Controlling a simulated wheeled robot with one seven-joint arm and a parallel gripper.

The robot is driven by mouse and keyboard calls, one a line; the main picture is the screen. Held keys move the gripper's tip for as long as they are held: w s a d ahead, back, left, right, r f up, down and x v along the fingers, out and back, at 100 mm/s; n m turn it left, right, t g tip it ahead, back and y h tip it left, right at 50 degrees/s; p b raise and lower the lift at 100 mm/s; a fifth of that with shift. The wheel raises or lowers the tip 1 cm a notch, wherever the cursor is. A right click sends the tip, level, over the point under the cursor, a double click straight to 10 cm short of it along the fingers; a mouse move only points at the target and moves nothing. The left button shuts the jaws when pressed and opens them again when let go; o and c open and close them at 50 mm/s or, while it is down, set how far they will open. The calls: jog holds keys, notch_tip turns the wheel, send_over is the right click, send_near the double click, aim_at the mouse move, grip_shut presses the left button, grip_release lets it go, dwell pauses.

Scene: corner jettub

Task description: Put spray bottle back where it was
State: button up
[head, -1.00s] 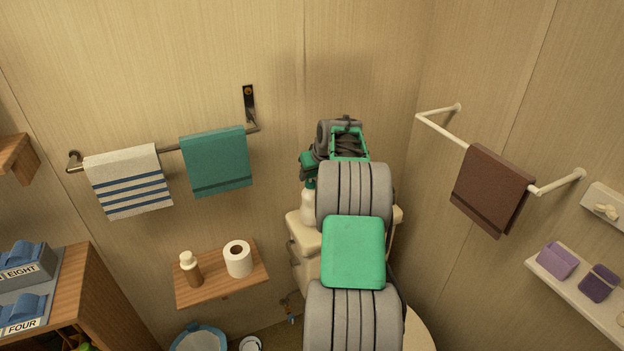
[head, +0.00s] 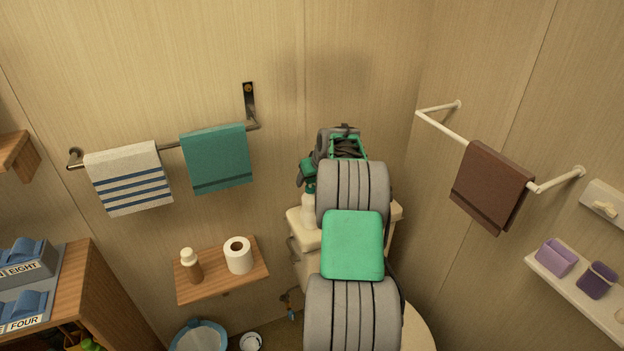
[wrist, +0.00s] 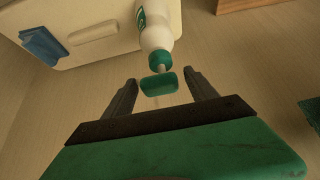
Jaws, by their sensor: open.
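The spray bottle (head: 308,208) is white with a green top. In the head view it is on the left part of the toilet tank's top, partly hidden by my arm. In the wrist view the bottle (wrist: 156,28) shows its white body at the top, with its green spray head pointing toward my gripper. My gripper (wrist: 163,88) is open. Its two fingers stand on either side of the green spray head, with gaps visible, so it is not clamped. In the head view my arm hides the fingers.
The cream toilet tank (head: 304,238) stands against the back wall. A wooden shelf (head: 222,284) with a small bottle and a paper roll is to its left. Towel bars hang on both walls, with a teal towel (head: 217,160) and a brown towel (head: 491,188).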

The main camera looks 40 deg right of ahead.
jog(key=shift+r, duration=0.25)
jog(key=b+v, duration=0.2)
jog(key=v, duration=1)
jog(key=s+a+r+n+g+y, duration=0.1)
jog(key=s+a+r+n, duration=0.1)
jog(key=a, duration=2)
jog(key=s+a+f, duration=0.3)
jog(key=s+a, duration=0.6)
jog(key=s+a+f+n+g, duration=0.1)
jog(key=s+a+f, duration=0.2)
jog(key=s+a, duration=0.6)
jog(key=shift+a+f+g+y, duration=0.2)
jog(key=shift+f+g+y, duration=0.1)
jog(key=shift+f+y, duration=0.1)
jog(key=shift+d, duration=0.1)
